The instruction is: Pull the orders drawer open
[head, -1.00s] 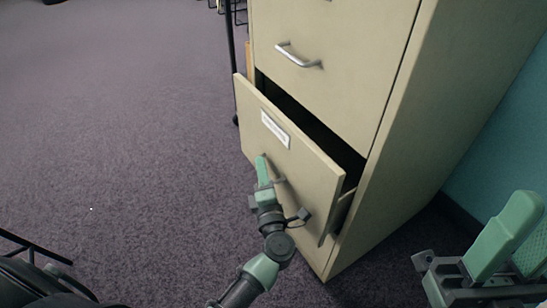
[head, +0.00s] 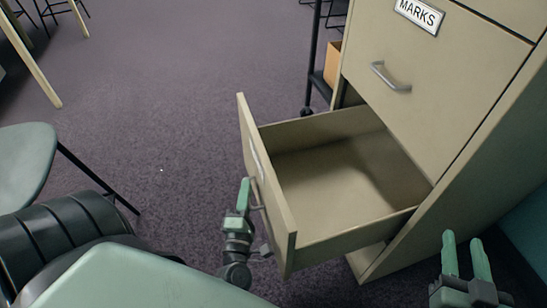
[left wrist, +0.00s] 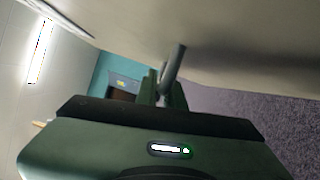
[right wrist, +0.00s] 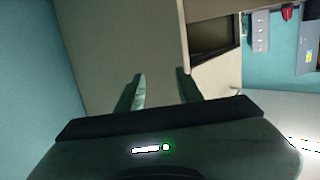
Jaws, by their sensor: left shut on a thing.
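The bottom drawer (head: 330,240) of the beige cabinet stands far out in the head view, its inside visible and empty. Its front panel (head: 262,150) bears a label seen too edge-on to read. My left gripper (head: 247,192) is at the drawer's front, shut on its metal handle (head: 257,194). In the left wrist view the handle (left wrist: 176,62) runs between the fingers. My right gripper (head: 463,242) is open and empty at the lower right, beside the cabinet. In the right wrist view its fingers (right wrist: 160,80) are apart.
The cabinet (head: 440,100) has a shut drawer labelled MARKS (head: 419,14) above the open one. A green chair (head: 25,160) stands at the left. A dark wheeled cart (head: 314,60) is behind the cabinet. Carpet (head: 170,110) left of the drawer is clear.

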